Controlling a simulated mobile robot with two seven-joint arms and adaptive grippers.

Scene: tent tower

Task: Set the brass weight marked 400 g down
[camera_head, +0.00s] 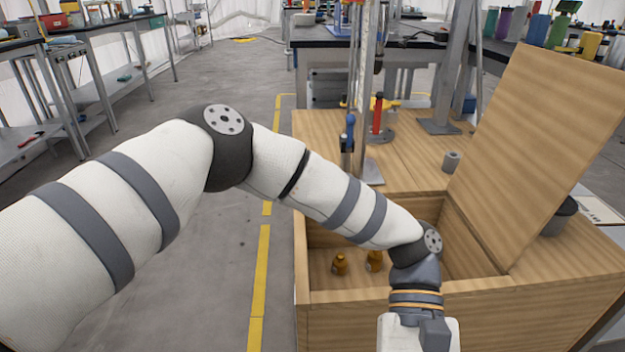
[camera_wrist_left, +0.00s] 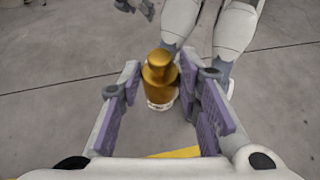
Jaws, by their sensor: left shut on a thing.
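A brass weight (camera_wrist_left: 160,76) with a knob top and a pale band near its base is between the purple-padded fingers of my left gripper (camera_wrist_left: 162,98), which is shut on it. Any mark on it is too small to read. Grey floor shows behind it in the left wrist view. In the head view the arm reaches over the open wooden chest (camera_head: 345,297), and the wrist bends down at its front side; the fingers and held weight are out of frame there. Two brass weights, one (camera_head: 340,264) left of the other (camera_head: 374,261), stand inside the chest.
The chest's lid (camera_head: 545,150) stands open on the right. A wooden top behind carries a red-and-grey stand (camera_head: 377,118) and a small grey cylinder (camera_head: 451,162). A dark pot (camera_head: 559,216) is at right. The floor left of the yellow line (camera_head: 261,275) is clear.

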